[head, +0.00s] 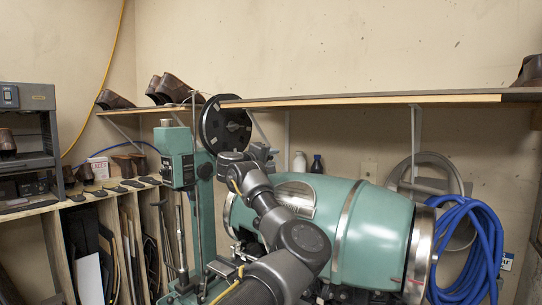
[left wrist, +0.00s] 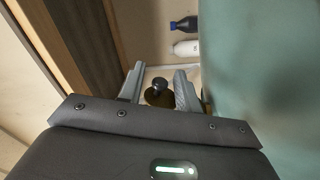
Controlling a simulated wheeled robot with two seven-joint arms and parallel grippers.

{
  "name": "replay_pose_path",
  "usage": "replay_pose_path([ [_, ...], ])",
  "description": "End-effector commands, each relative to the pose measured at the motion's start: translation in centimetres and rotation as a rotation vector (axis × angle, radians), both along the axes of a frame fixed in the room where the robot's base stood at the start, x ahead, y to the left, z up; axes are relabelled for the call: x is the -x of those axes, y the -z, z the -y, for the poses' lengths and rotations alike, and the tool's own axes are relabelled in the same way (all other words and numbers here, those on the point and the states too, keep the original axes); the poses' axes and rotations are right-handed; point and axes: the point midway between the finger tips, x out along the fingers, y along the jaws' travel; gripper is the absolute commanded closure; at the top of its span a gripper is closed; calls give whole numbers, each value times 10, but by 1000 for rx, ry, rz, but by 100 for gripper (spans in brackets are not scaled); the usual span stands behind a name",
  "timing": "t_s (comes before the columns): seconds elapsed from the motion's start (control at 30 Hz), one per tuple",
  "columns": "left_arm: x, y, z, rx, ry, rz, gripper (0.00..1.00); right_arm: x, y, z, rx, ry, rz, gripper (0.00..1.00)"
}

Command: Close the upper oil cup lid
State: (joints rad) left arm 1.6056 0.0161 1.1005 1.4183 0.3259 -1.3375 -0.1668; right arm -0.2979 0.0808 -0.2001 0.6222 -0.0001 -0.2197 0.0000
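In the left wrist view, a small dark round knob on a brass-coloured base (left wrist: 159,93) shows between my fingers; it looks like the oil cup and its lid. I cannot tell whether the lid is open or shut. My left gripper (left wrist: 158,76) is open, with its two grey fingers apart on either side of the knob. I see no clear contact. In the head view, my left gripper (head: 264,154) is at the top of the green sole stitcher (head: 374,238), right of its black handwheel (head: 225,124). The oil cup is hidden there. My right gripper is not in view.
A wooden shelf (head: 370,99) runs along the wall just above the machine. Dark and white bottles (head: 317,164) stand behind it. Blue hose (head: 468,243) hangs at the right. A rack with shoe parts (head: 80,195) stands at the left. In the wrist view, the green body is close on the right.

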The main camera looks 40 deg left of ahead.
Motion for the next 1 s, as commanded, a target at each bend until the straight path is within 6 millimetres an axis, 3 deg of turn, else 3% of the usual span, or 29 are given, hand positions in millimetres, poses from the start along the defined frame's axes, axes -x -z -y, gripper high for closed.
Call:
replay_pose_path([
  [0.23,-1,0,0,0,0,0,66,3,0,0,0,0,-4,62],
  [0.5,0,0,0,0,0,0,100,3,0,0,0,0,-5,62],
  [1.0,0,1,-4,118,-1,13,100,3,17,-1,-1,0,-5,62],
])
